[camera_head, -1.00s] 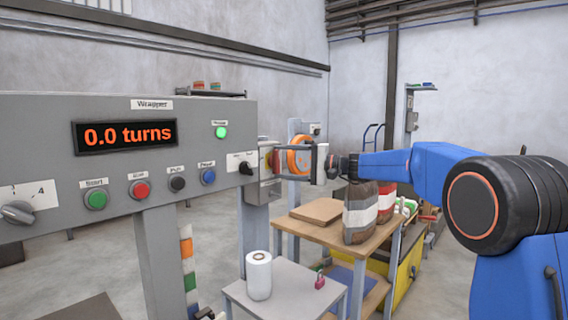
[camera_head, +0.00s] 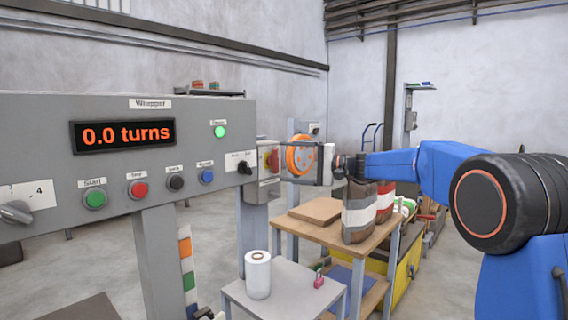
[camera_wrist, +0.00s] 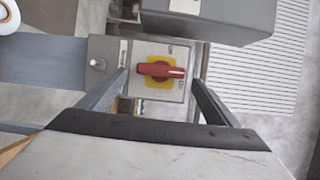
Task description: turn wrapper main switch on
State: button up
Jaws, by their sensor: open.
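The wrapper main switch is a red rotary handle (camera_wrist: 160,70) on a yellow plate (camera_wrist: 160,84), on a grey box at the right end of the wrapper panel. In the wrist view the handle lies crosswise with a white mark at its right end; the small labels beside it are unreadable. The switch also shows edge-on in the head view (camera_head: 273,160). My gripper (camera_head: 292,165) is open and empty, facing the switch from the right. In the wrist view its fingers stand either side of the handle, apart from it.
The grey wrapper panel (camera_head: 60,115) reads 0.0 turns and has a lit green lamp (camera_head: 219,131), several buttons and a black selector (camera_head: 244,167). An orange disc (camera_head: 299,157) is behind my fingers. Below stand a small table with a white roll (camera_head: 258,274) and a wooden table with bags.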

jog(key=v, duration=1.5)
jog(key=shift+s, duration=0.1)
